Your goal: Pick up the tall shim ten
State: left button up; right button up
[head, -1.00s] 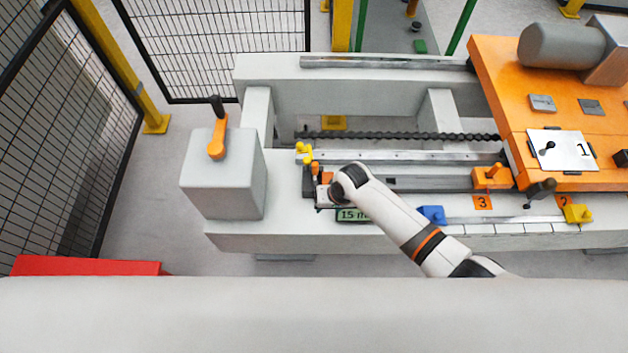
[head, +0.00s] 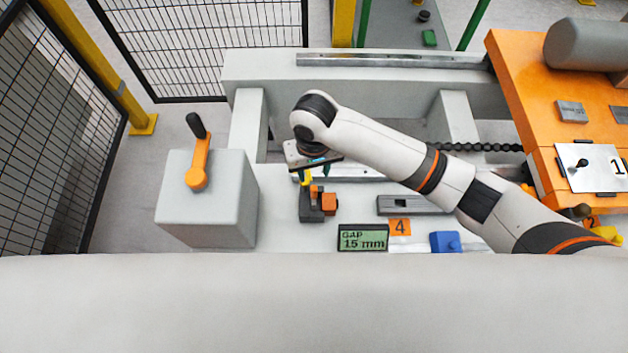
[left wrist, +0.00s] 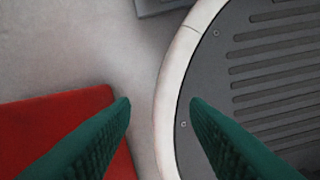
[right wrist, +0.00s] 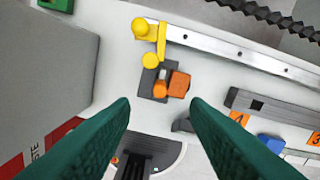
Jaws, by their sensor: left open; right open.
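No part is labelled as the tall shim ten, and I cannot tell which it is. An orange block with a knob (head: 329,204) sits at a dark grey holder (head: 308,212); both show in the right wrist view, the block (right wrist: 179,84) beside the holder (right wrist: 147,84). A yellow knobbed piece (right wrist: 147,32) lies at the rail's end there. A blue piece (head: 445,242) lies further right. My right gripper (head: 313,172) is open above the holder area; its fingers (right wrist: 158,104) are apart with nothing between them. My left gripper (left wrist: 160,103) is open and empty over the floor.
A display (head: 363,238) reads GAP 15 mm, beside an orange tag 4 (head: 400,227). A grey box with an orange lever (head: 205,200) stands left. A slotted grey bar (head: 414,205) lies on the bed. An orange carriage (head: 520,110) is at the right.

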aim_at(314, 194)
jog(key=shift+w+f, duration=0.2)
jog(key=shift+f, duration=0.8)
jog(key=f, duration=0.3)
jog(key=shift+s+f+b, duration=0.3)
jog(key=shift+f+b, duration=0.1)
jog(key=shift+f, duration=0.35)
jog(key=shift+s+f+b, duration=0.1)
jog(key=shift+f+b, duration=0.25)
jog(key=shift+f, duration=2.35)
pick_arm(q)
jog(key=shift+s+f, duration=0.4)
jog(key=shift+f, duration=0.4)
pick_arm(e)
grip_shut()
